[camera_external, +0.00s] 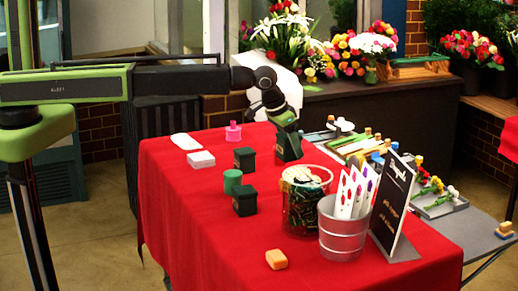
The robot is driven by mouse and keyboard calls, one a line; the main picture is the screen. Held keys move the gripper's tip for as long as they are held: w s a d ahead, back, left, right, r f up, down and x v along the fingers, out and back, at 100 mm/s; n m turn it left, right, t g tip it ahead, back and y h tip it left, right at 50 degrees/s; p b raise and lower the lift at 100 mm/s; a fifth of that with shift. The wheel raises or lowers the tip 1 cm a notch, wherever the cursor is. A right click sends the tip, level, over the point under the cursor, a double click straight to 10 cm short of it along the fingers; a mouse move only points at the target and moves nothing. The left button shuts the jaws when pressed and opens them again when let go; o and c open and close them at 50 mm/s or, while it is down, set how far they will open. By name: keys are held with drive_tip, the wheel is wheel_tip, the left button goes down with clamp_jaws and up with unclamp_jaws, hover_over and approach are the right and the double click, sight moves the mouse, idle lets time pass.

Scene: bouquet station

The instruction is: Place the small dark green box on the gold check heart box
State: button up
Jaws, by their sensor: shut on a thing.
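My gripper (283,117) reaches down over the far side of the red table. It is shut on a small dark green box (289,148), which is tilted; I cannot tell whether its lower edge touches the table. Two similar dark boxes (244,159) stand on the cloth to the left, the nearer one (244,203) beside a green cylinder (232,181). I cannot make out a gold check heart box for sure. A round clear container (306,210) with dark green and gold contents stands close in front of the held box.
A metal bucket (341,238) with cards and a black sign (393,205) stand at the front right. Flower tools (430,190) lie on trays at right. A pink bottle (233,132), white cards (201,159) and a tan block (276,259) are on the cloth (190,225). The front left is clear.

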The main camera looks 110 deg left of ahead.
drive_tip(key=a+f+b, duration=0.1)
drive_tip(key=a+f, duration=0.1)
drive_tip(key=a, duration=0.1)
drive_tip(key=a+f+b, duration=0.1)
drive_tip(key=a+b, duration=0.1)
drive_tip(key=a+f+b, duration=0.1)
drive_tip(key=a+f, duration=0.1)
drive_tip(key=a, duration=0.1)
drive_tip(key=shift+w+a+f, duration=0.3)
drive_tip(key=shift+f, duration=0.05)
drive_tip(key=shift+a, duration=0.45)
wheel_tip(320, 180, down, 4)
drive_tip(key=b, duration=0.5)
drive_tip(key=shift+f, duration=0.25)
drive_tip(key=o, duration=1.5)
drive_tip(key=shift+s+r, duration=0.1)
drive_tip(key=shift+c, duration=0.2)
drive_tip(key=shift+r, duration=0.1)
drive_tip(key=p+v, duration=1.1)
drive_tip(key=v, duration=0.1)
drive_tip(key=shift+p, duration=0.35)
drive_tip(key=shift+d, duration=0.1)
